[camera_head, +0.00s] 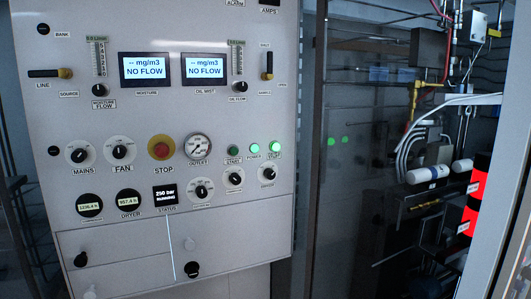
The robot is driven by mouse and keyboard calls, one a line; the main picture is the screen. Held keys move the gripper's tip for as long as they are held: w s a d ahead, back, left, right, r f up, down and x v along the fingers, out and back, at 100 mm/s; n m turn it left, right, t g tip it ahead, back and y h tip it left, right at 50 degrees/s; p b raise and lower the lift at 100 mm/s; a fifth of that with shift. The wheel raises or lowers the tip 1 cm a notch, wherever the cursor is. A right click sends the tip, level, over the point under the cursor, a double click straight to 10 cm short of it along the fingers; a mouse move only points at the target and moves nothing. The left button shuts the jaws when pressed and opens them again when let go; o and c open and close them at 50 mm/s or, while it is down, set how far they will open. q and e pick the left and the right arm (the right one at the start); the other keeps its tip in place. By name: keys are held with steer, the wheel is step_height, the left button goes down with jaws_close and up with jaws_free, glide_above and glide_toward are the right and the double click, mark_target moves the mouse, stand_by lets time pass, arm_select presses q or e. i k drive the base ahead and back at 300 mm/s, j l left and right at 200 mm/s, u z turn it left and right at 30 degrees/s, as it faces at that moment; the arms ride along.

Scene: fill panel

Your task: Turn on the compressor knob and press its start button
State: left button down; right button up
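A light grey control panel (130,225) fills the left half of the head view. Its lower rows hold rotary knobs: MAINS (78,155), FAN (120,151), and three smaller black knobs, at left (202,190), middle (235,178) and right (267,174). Their small labels are too blurred to read, so I cannot tell which is the compressor knob. A dark green button labelled START (233,150) looks unlit. Right of it, two round lights, POWER (254,148) and another (274,147), glow green. The STATUS display (165,195) reads "250 bar RUNNING". Neither gripper is in view.
A red STOP button (161,147) on a yellow ring sits beside the OUTLET gauge (198,147). Two NO FLOW screens and brass-tipped levers are above. Black latches (192,269) stick out below. Right, a dark glass door (350,190) adjoins pipes and white cylinders.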

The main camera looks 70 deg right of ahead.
mark_target(235, 178)
steer(key=l+z, duration=0.1)
steer(key=z, duration=1.9)
steer(key=i+j, duration=0.1)
